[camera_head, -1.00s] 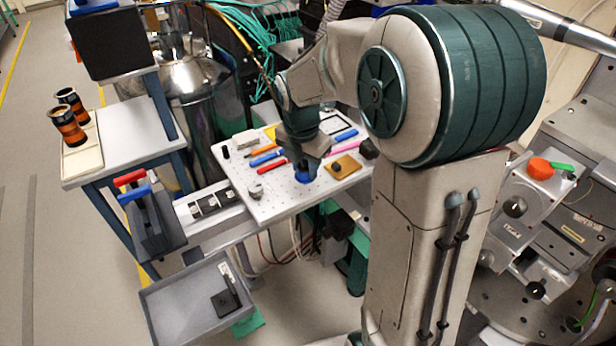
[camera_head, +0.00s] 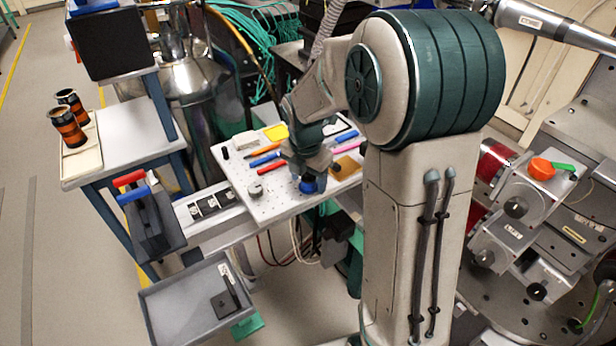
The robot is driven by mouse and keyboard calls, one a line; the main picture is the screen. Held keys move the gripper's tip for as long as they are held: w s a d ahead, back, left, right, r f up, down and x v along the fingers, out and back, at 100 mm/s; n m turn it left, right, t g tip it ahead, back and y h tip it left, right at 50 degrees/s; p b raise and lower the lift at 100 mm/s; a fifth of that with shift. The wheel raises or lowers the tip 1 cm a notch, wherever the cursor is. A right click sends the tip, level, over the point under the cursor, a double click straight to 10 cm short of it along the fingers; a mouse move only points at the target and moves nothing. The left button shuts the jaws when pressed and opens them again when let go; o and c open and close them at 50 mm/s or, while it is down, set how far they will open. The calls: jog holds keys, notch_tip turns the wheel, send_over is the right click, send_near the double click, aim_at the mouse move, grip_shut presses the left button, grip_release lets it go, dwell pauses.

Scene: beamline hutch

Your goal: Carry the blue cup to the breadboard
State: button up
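The blue cup (camera_head: 309,185) shows just below my gripper (camera_head: 313,171), over the near part of the breadboard. The breadboard (camera_head: 262,207) is a white plate with a grid of holes. My gripper points down and appears shut on the cup, which has shifted along with it; the fingertips are mostly hidden by the wrist. I cannot tell whether the cup's base touches the board.
On the breadboard lie a red tool (camera_head: 271,167), a grey knob-like piece (camera_head: 255,190), a yellow block (camera_head: 276,132) and a tan plate (camera_head: 346,168). A grey tray (camera_head: 172,318) is below left. Two orange-black cups (camera_head: 67,128) stand on the left side table.

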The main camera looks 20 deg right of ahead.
aim_at(306, 191)
notch_tip(306, 191, up, 12)
jog(key=s+p, duration=0.1)
jog(key=s+f+m+t+y, duration=0.1)
jog(key=s+f+m, duration=0.1)
jog(key=s+m, duration=1.7)
jog(key=m, duration=0.7)
jog(key=shift+a+f, duration=0.2)
jog(key=shift+f, duration=0.15)
jog(key=shift+t, duration=0.3)
notch_tip(306, 191, up, 5)
jog(key=p, duration=0.5)
jog(key=shift+d, duration=0.1)
